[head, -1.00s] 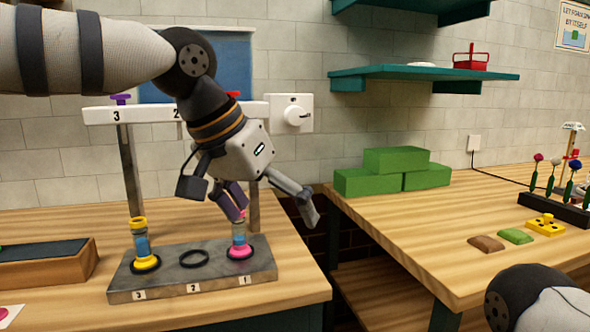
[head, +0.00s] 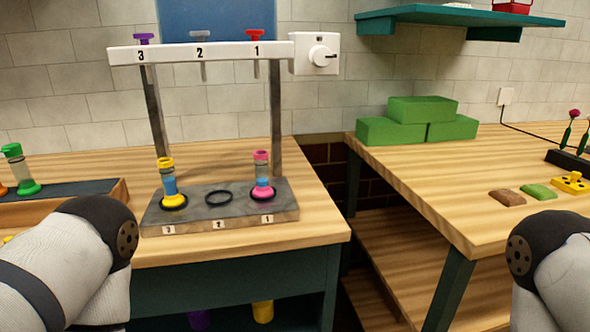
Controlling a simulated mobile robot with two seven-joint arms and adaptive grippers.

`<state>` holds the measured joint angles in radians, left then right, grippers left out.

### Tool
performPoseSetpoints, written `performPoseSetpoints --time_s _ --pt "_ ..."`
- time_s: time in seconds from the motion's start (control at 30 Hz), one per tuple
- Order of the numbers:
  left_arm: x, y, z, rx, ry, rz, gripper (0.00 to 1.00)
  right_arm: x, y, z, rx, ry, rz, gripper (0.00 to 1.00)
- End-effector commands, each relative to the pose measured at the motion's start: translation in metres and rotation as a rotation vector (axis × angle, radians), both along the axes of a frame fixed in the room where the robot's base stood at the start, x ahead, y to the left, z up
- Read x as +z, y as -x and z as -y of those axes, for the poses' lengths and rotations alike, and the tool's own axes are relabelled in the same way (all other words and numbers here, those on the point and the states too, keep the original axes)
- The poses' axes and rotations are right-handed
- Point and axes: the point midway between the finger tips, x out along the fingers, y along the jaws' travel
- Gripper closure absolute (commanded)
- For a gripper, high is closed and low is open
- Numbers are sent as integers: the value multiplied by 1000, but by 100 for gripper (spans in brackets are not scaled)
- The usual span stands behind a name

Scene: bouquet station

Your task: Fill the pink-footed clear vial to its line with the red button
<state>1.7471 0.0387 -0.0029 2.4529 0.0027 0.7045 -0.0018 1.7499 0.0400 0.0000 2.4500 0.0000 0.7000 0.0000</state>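The pink-footed clear vial (head: 262,170) stands upright on the ring marked 1 of the grey base (head: 240,228). It has a pink collar, a clear wall and blue liquid low inside, just above the pink foot. Its fill line is too small to make out. The red button (head: 255,35) is on the white dispenser bar (head: 225,50) above number 1, with a spout hanging over the vial. My left and right grippers are both out of view; only dark arm joints show at the lower left and lower right.
A yellow-footed vial (head: 168,174) with blue liquid stands at ring 3; ring 2 (head: 219,196) is empty. Purple (head: 144,38) and grey (head: 200,35) buttons and a white dial (head: 322,55) share the dispenser. A green-footed vial (head: 27,186) stands at left. A gap separates the two tables.

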Motion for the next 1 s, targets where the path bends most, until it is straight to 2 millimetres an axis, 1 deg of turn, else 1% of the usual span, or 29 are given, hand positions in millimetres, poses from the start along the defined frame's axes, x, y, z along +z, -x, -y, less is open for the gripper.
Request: performPoseSetpoints --time_s 0.33,0.37,0.4,0.47,0.5,0.57,0.6,0.67,0.7,0.8,1.0 --pt "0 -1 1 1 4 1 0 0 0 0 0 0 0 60" --pt "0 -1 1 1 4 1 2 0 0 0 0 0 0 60" --pt "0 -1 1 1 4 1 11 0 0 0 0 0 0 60" --pt "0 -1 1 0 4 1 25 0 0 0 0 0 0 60" --pt "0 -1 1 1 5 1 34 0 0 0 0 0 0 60" --pt "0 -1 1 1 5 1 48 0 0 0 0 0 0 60" --pt "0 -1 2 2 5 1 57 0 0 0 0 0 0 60" --pt "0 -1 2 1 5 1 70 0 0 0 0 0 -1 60" --pt "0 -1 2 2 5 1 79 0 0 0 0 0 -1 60" --pt "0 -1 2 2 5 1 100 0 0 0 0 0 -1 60" --pt "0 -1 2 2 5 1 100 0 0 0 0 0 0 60"
